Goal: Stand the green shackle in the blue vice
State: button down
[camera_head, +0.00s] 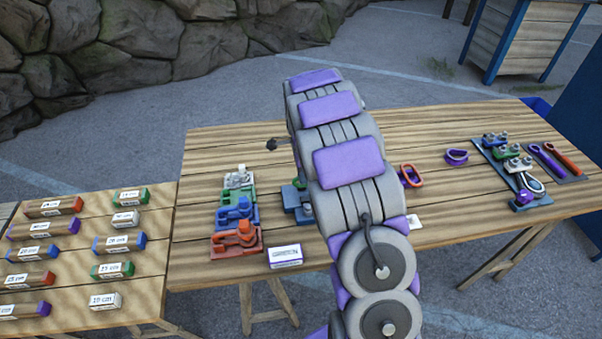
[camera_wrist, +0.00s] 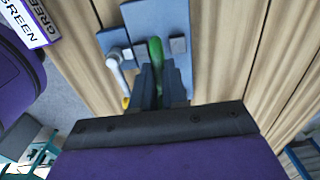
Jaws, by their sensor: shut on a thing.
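The blue vice (camera_wrist: 160,15) lies below my gripper in the wrist view, with a block on each side of its gap and a pale lever at its left. The green shackle (camera_wrist: 155,50) shows as a narrow green strip between these blocks. My gripper (camera_wrist: 160,82) is shut on the shackle's near end; the fingers hide much of it. I cannot tell whether the shackle touches the vice floor. In the head view the vice (camera_head: 291,197) is partly behind my arm, with a small green bit of the shackle (camera_head: 299,183) beside the arm. My gripper is hidden there.
Several coloured fixtures (camera_head: 235,212) stand left of the vice, near a white label card (camera_head: 285,256). An orange shackle (camera_head: 411,175) and a purple shackle (camera_head: 456,156) lie right of my arm. A rack of fittings (camera_head: 513,168) stands at the right. The table's back left is clear.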

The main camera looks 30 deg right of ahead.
jog(key=shift+d+f+b, duration=0.45)
jog(key=shift+d+f, duration=0.25)
jog(key=shift+f, duration=0.2)
jog(key=shift+d+f+b, duration=0.2)
jog(key=shift+f+b, duration=0.15)
jog(key=shift+f, duration=0.15)
jog(key=shift+a+f, duration=0.2)
jog(key=shift+a, duration=0.5)
jog(key=shift+d+f, duration=0.15)
jog(key=shift+d, duration=0.4)
jog(key=shift+a+f, duration=0.25)
jog(key=shift+a, duration=0.2)
jog(key=c, duration=1.5)
grip_release()
jog(key=o, duration=0.4)
jog(key=shift+d, duration=0.35)
